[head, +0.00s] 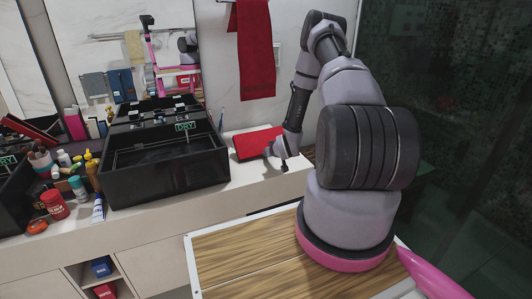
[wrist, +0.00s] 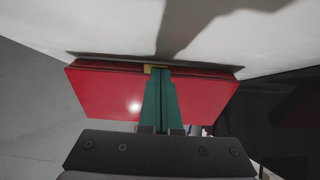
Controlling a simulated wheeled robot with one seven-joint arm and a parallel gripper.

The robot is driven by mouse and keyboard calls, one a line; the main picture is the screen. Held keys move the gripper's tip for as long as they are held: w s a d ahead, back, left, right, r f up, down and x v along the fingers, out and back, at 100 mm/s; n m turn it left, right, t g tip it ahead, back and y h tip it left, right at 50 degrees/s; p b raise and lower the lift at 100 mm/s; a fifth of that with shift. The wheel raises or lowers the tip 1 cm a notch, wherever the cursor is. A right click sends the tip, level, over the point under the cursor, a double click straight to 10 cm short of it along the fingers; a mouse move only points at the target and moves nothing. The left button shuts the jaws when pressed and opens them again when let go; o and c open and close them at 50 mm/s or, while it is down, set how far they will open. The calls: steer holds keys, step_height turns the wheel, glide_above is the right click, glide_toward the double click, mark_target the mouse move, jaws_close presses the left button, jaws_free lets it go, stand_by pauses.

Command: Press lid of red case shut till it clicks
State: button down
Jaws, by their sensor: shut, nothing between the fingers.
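My gripper (head: 277,158) is at the case's front right in the head view. In the wrist view my gripper (wrist: 161,73) has its teal fingers together and empty, tips over the case beside the clasp. Contact cannot be made out.
Bottles and tubes, including a red jar (head: 54,205), crowd the counter further left. A red towel (head: 253,50) hangs above the case. A small strip of counter in front of the case is clear.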

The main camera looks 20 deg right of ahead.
steer(key=a+v, duration=0.1)
steer(key=v, duration=1.1)
step_height(320, 180, up, 27)
steer(key=s+a+m+g+h, duration=0.1)
steer(key=s+m+g+h, duration=0.1)
steer(key=s+a+r+m+y, duration=0.1)
steer(key=s+a+r, duration=0.3)
steer(key=s+r, duration=0.2)
steer(key=s+a+r+m+g+y, duration=0.1)
steer(key=s+a+r, duration=0.3)
steer(key=s, duration=0.7)
steer(key=s+a+r+y, duration=0.1)
steer(key=s+a+r, duration=0.3)
steer(key=s+r, duration=0.4)
steer(key=shift+s+r+m, duration=0.2)
steer(key=shift+r+m, duration=0.1)
steer(key=shift+m, duration=0.1)
